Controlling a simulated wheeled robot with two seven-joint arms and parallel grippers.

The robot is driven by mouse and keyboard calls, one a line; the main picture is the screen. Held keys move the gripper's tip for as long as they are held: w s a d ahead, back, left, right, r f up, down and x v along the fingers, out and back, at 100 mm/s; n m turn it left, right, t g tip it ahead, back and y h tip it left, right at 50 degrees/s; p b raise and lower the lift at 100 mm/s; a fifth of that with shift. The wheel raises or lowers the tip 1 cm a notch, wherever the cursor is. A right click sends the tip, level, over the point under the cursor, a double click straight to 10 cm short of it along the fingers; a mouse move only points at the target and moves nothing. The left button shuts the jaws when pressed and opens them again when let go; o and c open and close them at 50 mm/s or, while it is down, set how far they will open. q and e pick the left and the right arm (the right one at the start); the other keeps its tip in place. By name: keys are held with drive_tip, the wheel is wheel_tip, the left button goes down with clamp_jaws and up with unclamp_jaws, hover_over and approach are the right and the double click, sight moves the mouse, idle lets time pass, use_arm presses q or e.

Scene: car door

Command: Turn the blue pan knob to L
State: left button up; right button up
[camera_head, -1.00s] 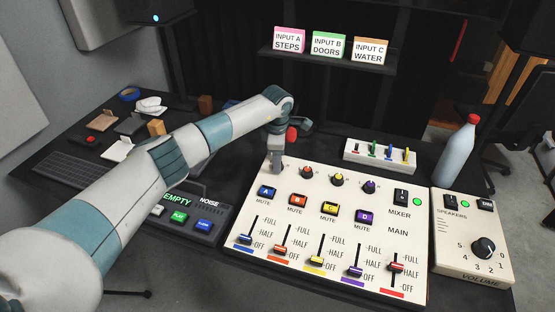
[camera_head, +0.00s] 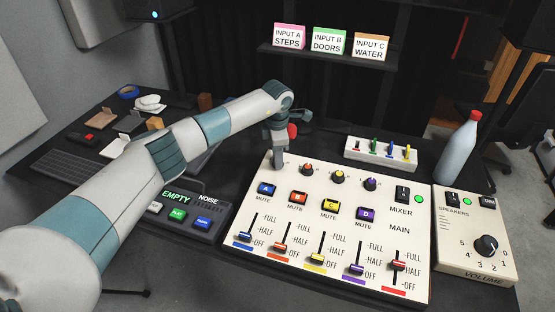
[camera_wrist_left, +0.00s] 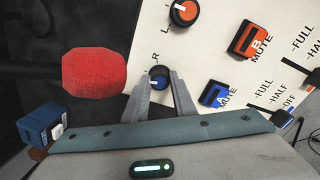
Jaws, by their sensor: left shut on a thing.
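The blue pan knob (camera_wrist_left: 158,75) is at the upper left of the white mixer panel (camera_head: 300,265). In the left wrist view it shows a dark face with a blue rim, and a letter R is printed beside it. My left gripper (camera_head: 278,160) points down onto that spot and hides the knob in the head view. Its two fingertips (camera_wrist_left: 161,82) are shut on the knob's sides. The knob's pointer direction is too small to tell. The neighbouring orange knob (camera_wrist_left: 184,13) stands apart from the fingers. My right gripper is not in view.
A red foam-covered microphone (camera_wrist_left: 95,75) is close beside my left gripper. Mute buttons such as blue A (camera_head: 266,190) and several faders lie nearer on the panel. A small white box with coloured switches (camera_head: 380,153) and a bottle (camera_head: 457,155) stand behind and right.

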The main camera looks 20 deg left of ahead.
use_arm(q)
drive_tip(key=n+b, duration=0.2)
drive_tip(key=n, duration=0.3)
drive_tip(key=shift+n+b, duration=0.35)
drive_tip(key=shift+n, duration=0.25)
drive_tip(key=shift+n+b, duration=0.35)
drive_tip(key=shift+n, duration=1.25)
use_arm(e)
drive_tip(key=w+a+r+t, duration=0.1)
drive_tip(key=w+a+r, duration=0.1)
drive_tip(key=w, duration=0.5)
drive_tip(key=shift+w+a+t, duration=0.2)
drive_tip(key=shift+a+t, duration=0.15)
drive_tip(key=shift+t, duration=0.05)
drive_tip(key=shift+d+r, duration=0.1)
use_arm(q)
drive_tip(key=o, duration=0.8)
drive_tip(key=shift+c, duration=0.2)
drive_tip(key=shift+r, duration=0.15)
